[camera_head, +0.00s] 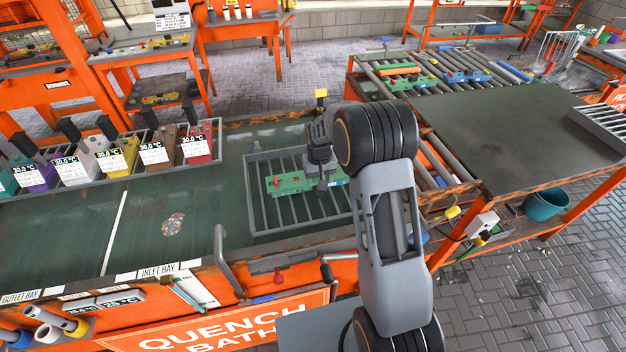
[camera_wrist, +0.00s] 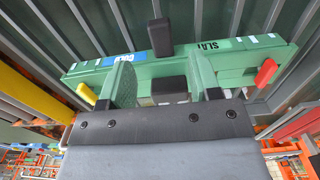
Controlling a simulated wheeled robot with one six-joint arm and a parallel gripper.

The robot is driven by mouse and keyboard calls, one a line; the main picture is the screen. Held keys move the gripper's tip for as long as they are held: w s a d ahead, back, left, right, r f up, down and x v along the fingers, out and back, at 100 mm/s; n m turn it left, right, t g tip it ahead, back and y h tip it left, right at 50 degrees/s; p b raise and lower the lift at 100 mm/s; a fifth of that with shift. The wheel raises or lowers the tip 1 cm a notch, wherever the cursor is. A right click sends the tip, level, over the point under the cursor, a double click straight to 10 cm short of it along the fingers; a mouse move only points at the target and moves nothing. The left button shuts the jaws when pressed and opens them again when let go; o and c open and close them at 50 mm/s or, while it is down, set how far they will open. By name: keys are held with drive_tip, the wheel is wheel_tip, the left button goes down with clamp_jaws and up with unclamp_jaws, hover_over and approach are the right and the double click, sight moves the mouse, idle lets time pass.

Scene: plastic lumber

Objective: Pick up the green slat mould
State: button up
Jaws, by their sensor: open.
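The green slat mould (camera_head: 291,183) lies on the slatted tray (camera_head: 254,205) in the bath. The wrist view shows the mould (camera_wrist: 215,58) close up, lying across the frame, with a "SLAT" label, a black post, a red lever at its right end and a yellow one at the lower left. My gripper (camera_head: 322,184) is over the right part of the mould, pointing down. Its jaws are open, with a dark block between them in the wrist view. I cannot tell whether the fingers touch the mould. My arm hides part of the tray's right side.
A row of coloured moulds with temperature tags (camera_head: 118,158) stands to the left of the bath. A roller table with several moulds (camera_head: 440,75) is at the back right, beside a bare dark table (camera_head: 510,125). A bent metal handle (camera_head: 222,255) stands at the bath's front edge.

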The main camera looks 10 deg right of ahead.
drive_tip(key=shift+s+a+f+p, duration=0.1)
drive_tip(key=shift+f+p, duration=0.3)
drive_tip(key=shift+f, duration=1)
drive_tip(key=shift+s+f+p, duration=0.1)
drive_tip(key=shift+f+p, duration=0.3)
drive_tip(key=shift+f, duration=0.95)
clamp_jaws()
drive_tip(key=shift+w+r, duration=0.1)
drive_tip(key=shift+w, duration=0.05)
